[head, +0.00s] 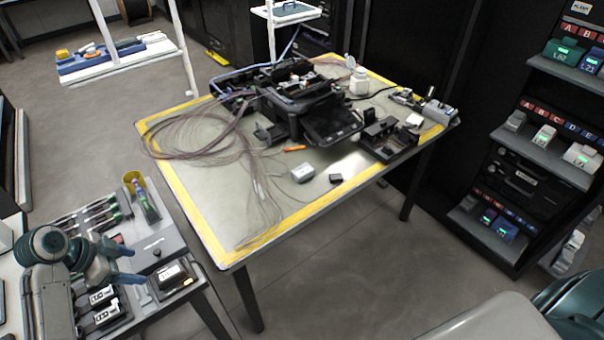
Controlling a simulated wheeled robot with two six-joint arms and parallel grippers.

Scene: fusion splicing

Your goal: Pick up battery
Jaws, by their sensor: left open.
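My left gripper (132,265) is at the lower left, above the tool cart (185,254). Its two blue fingers are apart, with nothing seen between them. Just right of the fingertips is a black block with a white label (172,274), on the cart and apart from them. Two black-and-white units (103,296) lie side by side below the gripper, partly hidden by my arm. I cannot tell for sure which of these is the battery. My right gripper is not in view.
The yellow-edged worktable (215,215) carries coiled cables (195,135), a black splicing machine (305,100) and small parts. Shelves with lit modules (564,51) stand at the right. Open floor lies before the table.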

